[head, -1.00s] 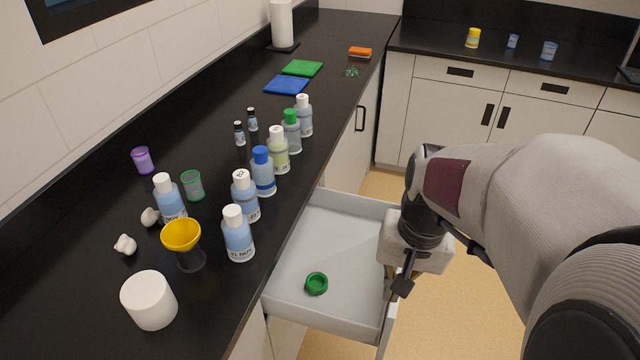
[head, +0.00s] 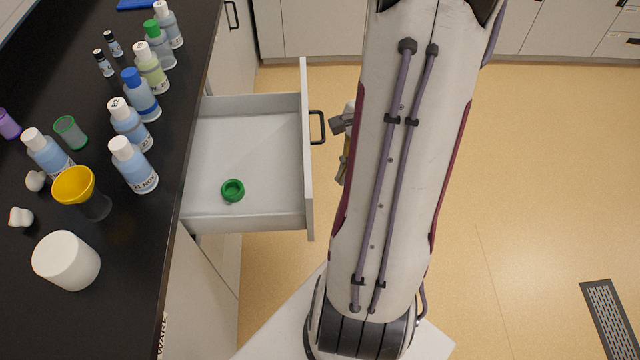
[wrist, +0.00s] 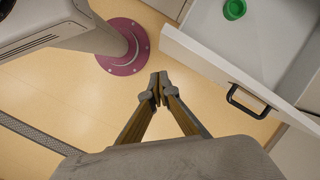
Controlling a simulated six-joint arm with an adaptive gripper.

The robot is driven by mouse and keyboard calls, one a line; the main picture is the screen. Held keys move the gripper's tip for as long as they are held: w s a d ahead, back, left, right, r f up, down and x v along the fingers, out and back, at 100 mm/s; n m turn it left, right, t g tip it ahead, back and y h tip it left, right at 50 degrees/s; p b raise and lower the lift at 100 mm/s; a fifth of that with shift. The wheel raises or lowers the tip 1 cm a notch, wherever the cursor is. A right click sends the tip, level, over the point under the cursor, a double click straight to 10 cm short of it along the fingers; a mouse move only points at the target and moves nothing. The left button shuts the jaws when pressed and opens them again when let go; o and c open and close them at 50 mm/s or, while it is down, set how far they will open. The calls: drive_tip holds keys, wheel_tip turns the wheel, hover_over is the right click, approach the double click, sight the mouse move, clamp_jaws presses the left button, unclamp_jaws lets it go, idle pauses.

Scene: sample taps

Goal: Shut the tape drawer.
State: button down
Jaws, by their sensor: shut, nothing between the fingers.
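The tape drawer (head: 265,205) is pulled out from under the black counter and is grey-white inside. A green tape roll (head: 233,190) lies in it. Its front panel (head: 308,185) carries a black handle (head: 318,127) on the outer side. In the wrist view the handle (wrist: 249,102) and the green roll (wrist: 234,9) show at the upper right. My gripper (wrist: 159,86) is shut and empty, apart from the handle and to its left in that view. In the head view my gripper (head: 338,123) shows in part just right of the handle; my arm hides the rest.
The counter (head: 125,235) left of the drawer bears several bottles, a yellow funnel (head: 74,185) and a white cylinder (head: 67,260). Other cabinets (head: 310,30) stand at the back. The tan floor (head: 540,170) is clear right of my arm, except for a floor grate (head: 612,315).

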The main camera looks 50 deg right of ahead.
drive_tip(key=w+d+f+m+t, duration=0.2)
drive_tip(key=d+f+m, duration=0.3)
drive_tip(key=m, duration=0.3)
drive_tip(key=shift+d, duration=0.7)
drive_tip(key=shift+w+f, duration=0.1)
drive_tip(key=shift+f, duration=0.1)
drive_tip(key=w+a+f, duration=0.5)
drive_tip(key=f, duration=0.4)
drive_tip(key=shift+w+a, duration=0.2)
drive_tip(key=shift+a, duration=0.05)
drive_tip(key=shift+a, duration=0.1)
idle(0.5)
